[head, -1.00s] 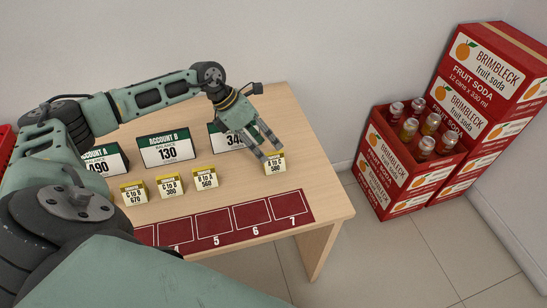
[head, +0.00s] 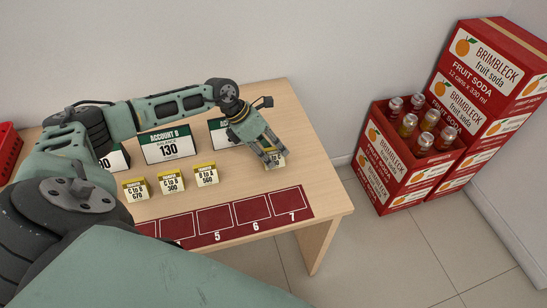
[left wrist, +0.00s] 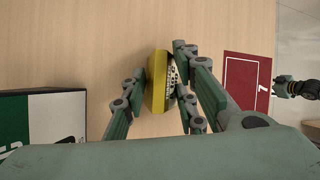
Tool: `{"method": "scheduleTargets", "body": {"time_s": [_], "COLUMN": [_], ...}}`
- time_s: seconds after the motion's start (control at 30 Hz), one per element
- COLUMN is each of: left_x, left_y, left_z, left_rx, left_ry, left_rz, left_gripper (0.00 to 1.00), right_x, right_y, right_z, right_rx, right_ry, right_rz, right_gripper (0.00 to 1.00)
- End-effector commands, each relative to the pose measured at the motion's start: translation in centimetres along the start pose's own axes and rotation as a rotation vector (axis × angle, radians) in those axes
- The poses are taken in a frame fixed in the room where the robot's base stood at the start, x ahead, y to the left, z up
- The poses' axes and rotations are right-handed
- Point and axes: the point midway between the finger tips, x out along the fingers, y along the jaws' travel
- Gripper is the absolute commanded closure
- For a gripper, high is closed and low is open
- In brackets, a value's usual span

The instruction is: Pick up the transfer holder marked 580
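The transfer holder marked 580, a small yellow and white block (head: 276,164), is on the table's right side, largely covered by my left gripper (head: 274,158); its number is hidden. In the left wrist view the yellow holder (left wrist: 156,82) is between the fingers of my left gripper (left wrist: 160,75), with little or no gap on either side. I cannot tell whether the fingers press on it. It looks to be still on the table. A small dark jointed part at that view's right edge seems to be my right gripper (left wrist: 298,88), its fingers unclear.
Holders marked 670 (head: 135,189), 300 (head: 170,184) and 560 (head: 205,175) stand to the left. Account signs, one reading 130 (head: 168,148), stand behind. A red numbered mat (head: 235,219) lies in front. Soda crates (head: 400,170) stand on the floor at right.

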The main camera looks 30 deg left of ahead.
Motion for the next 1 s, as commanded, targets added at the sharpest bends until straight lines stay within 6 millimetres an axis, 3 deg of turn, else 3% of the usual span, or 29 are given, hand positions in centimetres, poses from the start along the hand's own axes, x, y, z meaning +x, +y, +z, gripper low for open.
{"method": "scheduleTargets", "body": {"time_s": [0.23, 0.57, 0.77, 0.87, 1.0], "left_x": [0.0, -0.3, -2.1, -3.7, -3.5], "left_y": [0.0, -0.1, -0.6, -1.3, -4.7], "left_z": [0.0, 0.2, 1.1, 1.9, 4.2], "left_rx": [0.0, 0.001, 0.003, 0.005, 0.009], "left_ry": [0.0, -0.001, -0.002, -0.003, -0.004], "left_rz": [0.0, 0.001, 0.002, 0.002, -0.004], "left_gripper": [0.99, 1.0, 1.0, 1.0, 1.0], "right_x": [0.0, 0.1, 0.6, 1.0, 1.4], "right_y": [0.6, 0.8, 0.8, 0.8, 0.8], "right_z": [0.7, 0.6, 0.5, 0.5, 0.4], "right_rx": [-0.004, -0.006, -0.006, -0.006, -0.006], "right_ry": [-0.01, -0.009, -0.006, -0.005, -0.003], "right_rz": [0.006, 0.009, 0.009, 0.009, 0.009], "right_gripper": [0.57, 0.57, 0.57, 0.57, 0.57]}}
